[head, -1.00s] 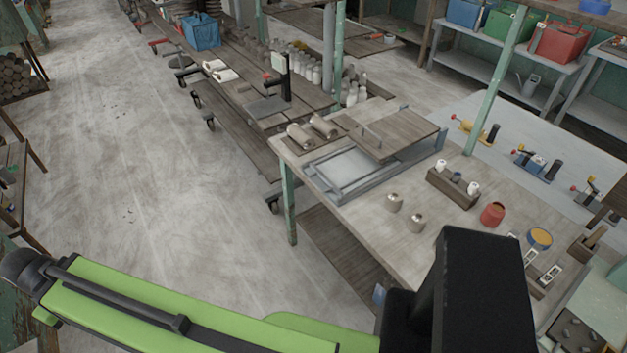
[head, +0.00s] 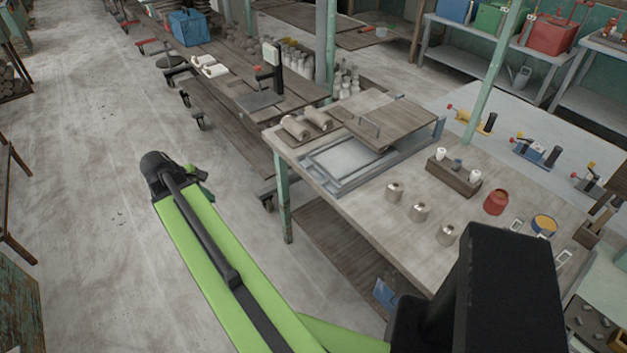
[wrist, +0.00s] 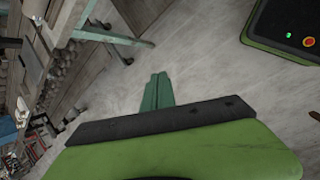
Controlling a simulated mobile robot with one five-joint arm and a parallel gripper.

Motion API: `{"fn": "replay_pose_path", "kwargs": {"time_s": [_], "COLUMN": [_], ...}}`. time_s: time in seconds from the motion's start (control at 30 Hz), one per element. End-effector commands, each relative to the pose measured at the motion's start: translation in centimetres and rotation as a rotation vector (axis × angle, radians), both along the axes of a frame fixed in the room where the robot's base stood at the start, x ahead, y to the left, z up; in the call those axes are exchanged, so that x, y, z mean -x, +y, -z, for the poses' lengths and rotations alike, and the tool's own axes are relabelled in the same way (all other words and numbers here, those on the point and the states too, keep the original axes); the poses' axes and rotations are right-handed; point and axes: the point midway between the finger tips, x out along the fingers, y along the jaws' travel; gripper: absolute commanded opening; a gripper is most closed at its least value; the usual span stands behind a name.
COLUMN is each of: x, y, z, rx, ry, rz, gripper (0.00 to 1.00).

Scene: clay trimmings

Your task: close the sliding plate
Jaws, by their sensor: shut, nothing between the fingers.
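The sliding plate (head: 393,122) is a brown wooden board with a thin upright handle on top. It lies over the right, far part of a grey frame (head: 350,188) on the workbench. The left, near part of the frame is uncovered and shows a pale recessed panel (head: 346,161). My gripper (wrist: 157,92) shows in the wrist view as two green fingers, shut together and empty, with bare floor behind them. In the head view my green arm is left of the workbench, apart from the plate; I cannot make out the fingers there.
Two clay-coloured rolls (head: 296,127) lie left of the frame. Several small metal weights, a wooden holder (head: 453,178) and a red pot (head: 496,202) stand on the bench's front half. Another long bench (head: 240,90) is behind. The floor (head: 80,200) at left is clear.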

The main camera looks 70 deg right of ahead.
Motion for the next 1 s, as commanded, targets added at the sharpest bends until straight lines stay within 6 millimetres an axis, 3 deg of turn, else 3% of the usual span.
{"fn": "replay_pose_path", "kwargs": {"time_s": [0.03,0.1,0.2,0.3,0.4,0.57,1.0], "x": [3.5,8.4,14.6,18.8,20.5,20.8,23.7], "y": [-5.8,-12.0,-17.9,-21.1,-22.3,-22.6,-27.2], "z": [1.1,0.9,0.2,-0.4,-0.8,-0.7,4.9], "rx": [0.049,0.098,0.123,0.121,0.116,0.116,0.115], "ry": [0.090,0.234,0.415,0.536,0.593,0.603,0.601], "rz": [-0.047,-0.132,-0.223,-0.278,-0.308,-0.314,-0.313], "gripper": [0.00,0.00,0.00,0.00,0.00,0.00,0.00]}}
